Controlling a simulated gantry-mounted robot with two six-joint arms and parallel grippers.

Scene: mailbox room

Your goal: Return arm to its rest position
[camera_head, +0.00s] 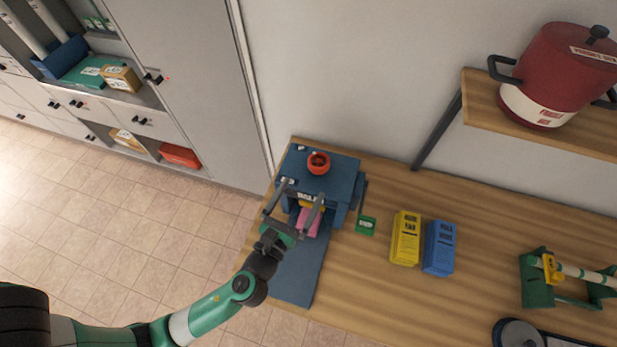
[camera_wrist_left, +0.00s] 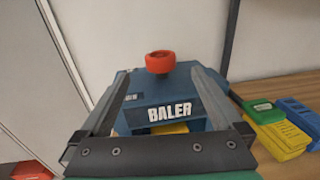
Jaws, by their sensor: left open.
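My left gripper (camera_head: 292,210) is open, its two grey fingers spread in front of the blue baler (camera_head: 339,179). In the left wrist view the fingers frame the baler's front, with its BALER label (camera_wrist_left: 169,113) between them and a red knob (camera_wrist_left: 160,62) on top. I see nothing held between the fingers. A pink item (camera_head: 308,222) and a bit of yellow show in the baler's opening, partly hidden by the gripper. My green and black left arm reaches in from the lower left. My right gripper is not in view.
A green block (camera_head: 366,226), a yellow box (camera_head: 405,238) and a blue box (camera_head: 439,248) stand right of the baler on the wooden table (camera_head: 370,290). A green stand (camera_head: 538,285) is further right. A red pot (camera_head: 560,75) sits on a wall shelf. Cabinets line the left; the tiled floor is clear.

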